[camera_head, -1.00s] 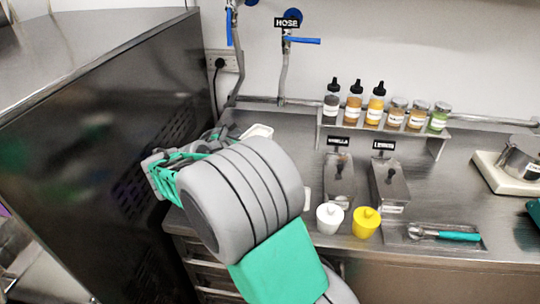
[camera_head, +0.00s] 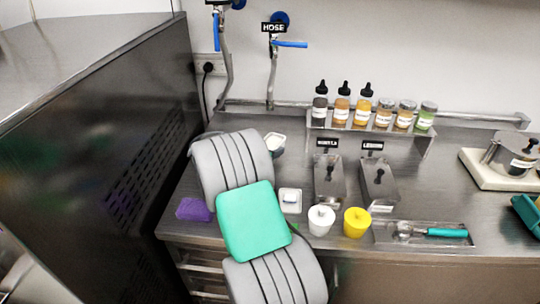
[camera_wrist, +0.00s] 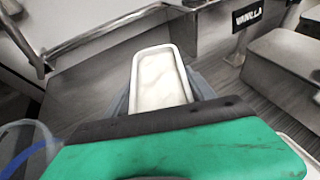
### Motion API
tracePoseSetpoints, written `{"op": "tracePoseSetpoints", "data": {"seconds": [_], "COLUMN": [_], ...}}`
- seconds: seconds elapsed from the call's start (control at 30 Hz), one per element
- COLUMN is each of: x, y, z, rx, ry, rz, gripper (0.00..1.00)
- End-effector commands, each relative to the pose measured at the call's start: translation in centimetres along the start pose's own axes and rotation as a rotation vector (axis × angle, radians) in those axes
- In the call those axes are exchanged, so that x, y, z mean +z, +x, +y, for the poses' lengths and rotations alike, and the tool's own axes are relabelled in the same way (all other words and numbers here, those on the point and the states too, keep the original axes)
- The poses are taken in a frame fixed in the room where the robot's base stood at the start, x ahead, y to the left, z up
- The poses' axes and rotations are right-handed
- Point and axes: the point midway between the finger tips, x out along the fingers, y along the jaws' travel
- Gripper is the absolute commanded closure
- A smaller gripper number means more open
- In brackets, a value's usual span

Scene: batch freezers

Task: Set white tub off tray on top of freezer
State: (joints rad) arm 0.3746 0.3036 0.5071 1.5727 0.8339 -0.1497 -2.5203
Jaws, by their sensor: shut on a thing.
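The white tub (camera_wrist: 160,78) is a long rectangular container with a pale filling, seen from above in the wrist view. My gripper (camera_wrist: 160,98) is shut on it, with grey fingers along its sides. In the head view the tub (camera_head: 275,142) shows just right of my arm, over the back of the counter; my arm hides most of the gripper. I cannot tell whether the tub touches the counter. The freezer (camera_head: 95,140) is the big steel box at left, with a broad flat top. A metal tray (camera_head: 460,241) holding a teal-handled scoop lies at the front right.
On the counter (camera_head: 470,150) stand a white cup (camera_head: 321,221), a yellow cup (camera_head: 357,223), a small white dish (camera_head: 290,201), two steel containers (camera_head: 328,180) and a bottle shelf (camera_head: 370,132). A purple item (camera_head: 193,209) lies by the freezer. Hose pipes (camera_head: 272,80) rise behind.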

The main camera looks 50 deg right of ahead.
Motion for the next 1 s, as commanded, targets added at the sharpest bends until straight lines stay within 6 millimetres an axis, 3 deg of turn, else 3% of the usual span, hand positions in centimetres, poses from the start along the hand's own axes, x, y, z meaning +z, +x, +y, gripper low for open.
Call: {"op": "tracePoseSetpoints", "data": {"seconds": [0.2,0.53,0.57,0.8,1.0], "x": [-2.9,-3.4,-3.5,-3.4,-3.4], "y": [1.6,1.8,1.8,1.8,1.8], "z": [-0.1,-0.1,-0.1,-0.1,-0.1], "rx": [0.000,0.000,0.000,0.000,0.000], "ry": [-0.001,0.000,-0.001,-0.001,-0.001], "rz": [0.000,0.000,0.002,0.001,0.001], "gripper": [0.95,0.95,0.36,0.16,0.15]}}
